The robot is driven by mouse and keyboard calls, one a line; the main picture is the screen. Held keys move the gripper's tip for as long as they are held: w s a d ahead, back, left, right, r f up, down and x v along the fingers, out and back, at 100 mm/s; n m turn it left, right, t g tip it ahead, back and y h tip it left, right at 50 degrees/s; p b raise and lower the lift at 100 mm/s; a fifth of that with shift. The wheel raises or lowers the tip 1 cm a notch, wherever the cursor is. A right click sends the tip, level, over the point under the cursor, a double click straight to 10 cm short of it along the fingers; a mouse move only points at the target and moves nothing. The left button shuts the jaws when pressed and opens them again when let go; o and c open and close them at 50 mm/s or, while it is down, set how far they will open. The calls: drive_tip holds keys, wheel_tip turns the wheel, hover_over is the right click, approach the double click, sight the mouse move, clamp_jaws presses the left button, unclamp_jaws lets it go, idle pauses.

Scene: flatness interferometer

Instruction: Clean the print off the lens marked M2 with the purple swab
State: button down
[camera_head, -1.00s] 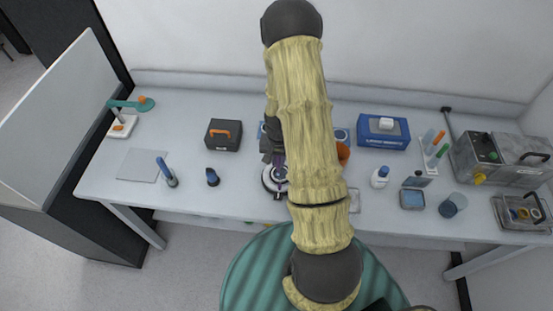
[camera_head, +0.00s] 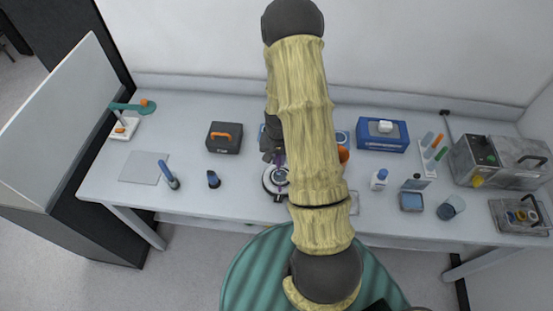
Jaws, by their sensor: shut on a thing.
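My gripper (camera_head: 272,156) is dark and partly hidden behind my own cream-sleeved arm, over the middle of the bench. It is shut on the purple swab (camera_head: 281,160), of which only a small purple part shows. Just below it in the picture is a white round mount (camera_head: 268,186) with a dark ring and a lens (camera_head: 279,176) in it. The arm covers the mount's right side. I cannot read an M2 mark or see a print at this size, nor tell whether the swab tip touches the lens.
Bare bench (camera_head: 240,190) lies left of the mount.

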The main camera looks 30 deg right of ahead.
drive_tip(key=shift+r+p, duration=1.45)
drive_tip(key=shift+r, duration=0.95)
drive_tip(key=shift+w, duration=0.1)
